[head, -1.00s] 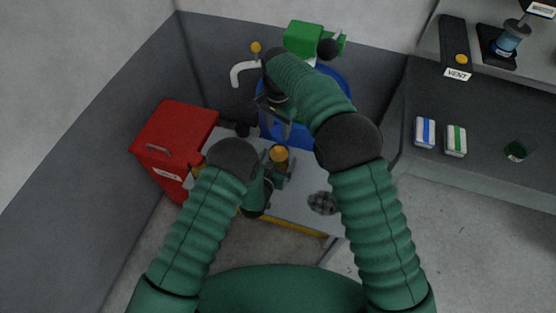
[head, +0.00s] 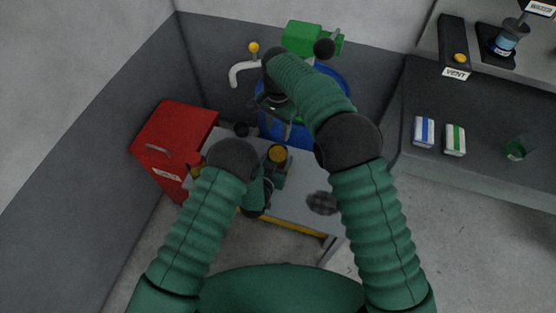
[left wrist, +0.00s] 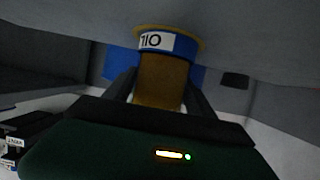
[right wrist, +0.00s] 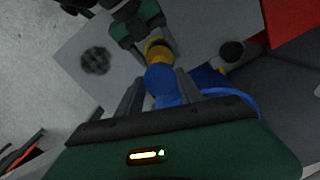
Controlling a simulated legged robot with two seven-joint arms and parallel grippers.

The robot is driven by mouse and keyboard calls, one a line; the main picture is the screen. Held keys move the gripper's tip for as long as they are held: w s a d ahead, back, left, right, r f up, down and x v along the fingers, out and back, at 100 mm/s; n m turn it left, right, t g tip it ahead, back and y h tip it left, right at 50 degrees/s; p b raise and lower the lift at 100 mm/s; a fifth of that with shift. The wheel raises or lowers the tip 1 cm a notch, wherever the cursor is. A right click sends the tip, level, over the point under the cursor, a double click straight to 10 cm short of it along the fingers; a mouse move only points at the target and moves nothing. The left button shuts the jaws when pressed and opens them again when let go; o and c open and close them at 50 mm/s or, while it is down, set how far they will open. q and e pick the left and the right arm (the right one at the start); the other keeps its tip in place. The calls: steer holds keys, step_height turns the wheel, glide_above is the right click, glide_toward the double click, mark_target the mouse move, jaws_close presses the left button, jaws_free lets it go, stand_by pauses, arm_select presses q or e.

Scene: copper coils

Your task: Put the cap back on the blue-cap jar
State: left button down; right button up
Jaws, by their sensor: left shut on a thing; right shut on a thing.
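The jar is amber, with a blue band and a white label. It stands between the fingers of my left gripper (left wrist: 160,98) in the left wrist view, where the jar's amber body (left wrist: 160,80) shows. In the head view the jar's amber top (head: 277,153) shows above the left hand. My right gripper (right wrist: 158,92) is shut on a round blue cap (right wrist: 160,77). In the right wrist view the cap lies just in front of the jar's amber top (right wrist: 157,50) and partly overlaps it. In the head view my right gripper (head: 277,127) is above and behind the jar; the cap cannot be made out there.
A grey table (head: 302,181) lies under both hands, with a dark mottled lump (head: 322,203) on it. A red box (head: 172,138) stands at left. A blue drum (head: 336,82) is behind my right arm. A counter (head: 470,110) at right holds two small packs and a green glass.

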glide_above(277, 147)
steer(key=shift+d+f, duration=0.1)
steer(key=shift+f, duration=2.35)
steer(key=shift+f, duration=0.1)
steer(key=shift+f, duration=0.75)
steer(key=shift+f, duration=0.6)
steer(key=m, duration=1.3)
steer(key=shift+m, duration=0.4)
steer(key=shift+w, duration=0.1)
steer(key=o, duration=1.3)
